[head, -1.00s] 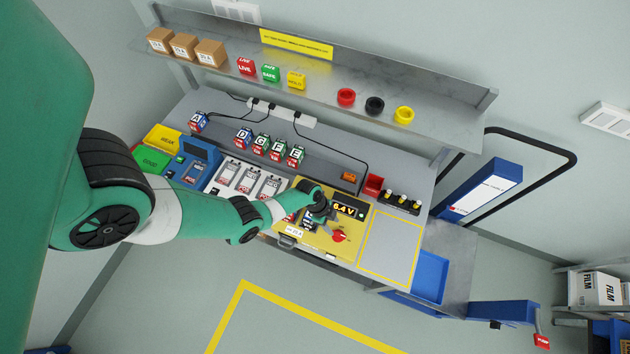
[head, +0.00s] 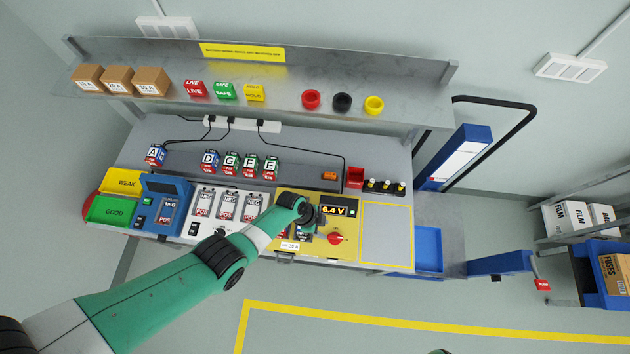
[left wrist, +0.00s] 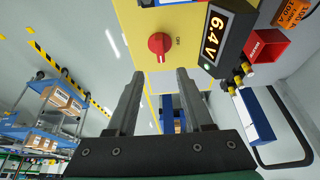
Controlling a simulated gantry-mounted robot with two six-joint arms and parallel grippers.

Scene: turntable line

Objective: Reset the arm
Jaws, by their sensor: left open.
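My left arm (head: 165,290) is green and reaches in from the lower left of the head view. The red rotary knob (left wrist: 159,43) marked OFF shows beyond the fingertips, and also in the head view (head: 335,238). The area right under the gripper is partly hidden by it. My right gripper is not in view.
Lettered blocks (head: 232,163) stand at the back of the bench, left of a red bin (head: 355,177). A grey charger bank (head: 205,228) and green GOOD tray (head: 112,211) lie left. The shelf (head: 280,95) overhangs behind. A yellow-outlined square (head: 386,233) at right is clear.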

